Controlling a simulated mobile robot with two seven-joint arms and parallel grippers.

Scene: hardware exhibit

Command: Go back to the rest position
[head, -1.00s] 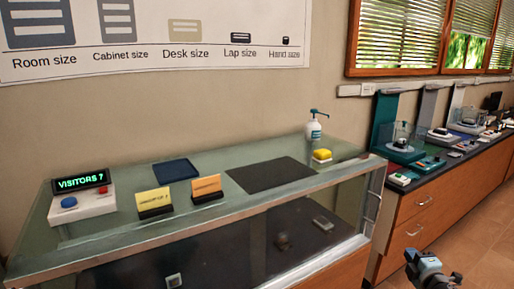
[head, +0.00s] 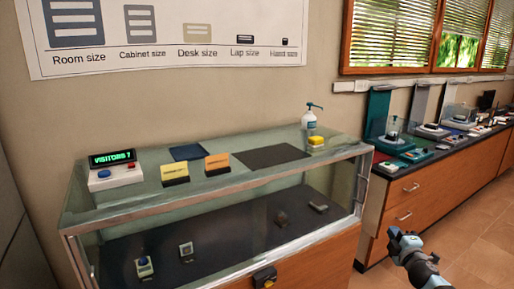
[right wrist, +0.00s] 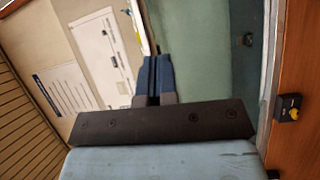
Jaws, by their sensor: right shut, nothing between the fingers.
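My right gripper (head: 400,238) is at the lower right in the head view, in front of the wooden cabinets and clear of the glass display case (head: 215,190). Its fingers are shut with nothing between them, and in the right wrist view the blue fingers (right wrist: 152,78) lie side by side. My left gripper is not in the head view. No task object other than my own arms is named.
Wooden cabinets (head: 400,205) stand right; floor (head: 470,225) is open.

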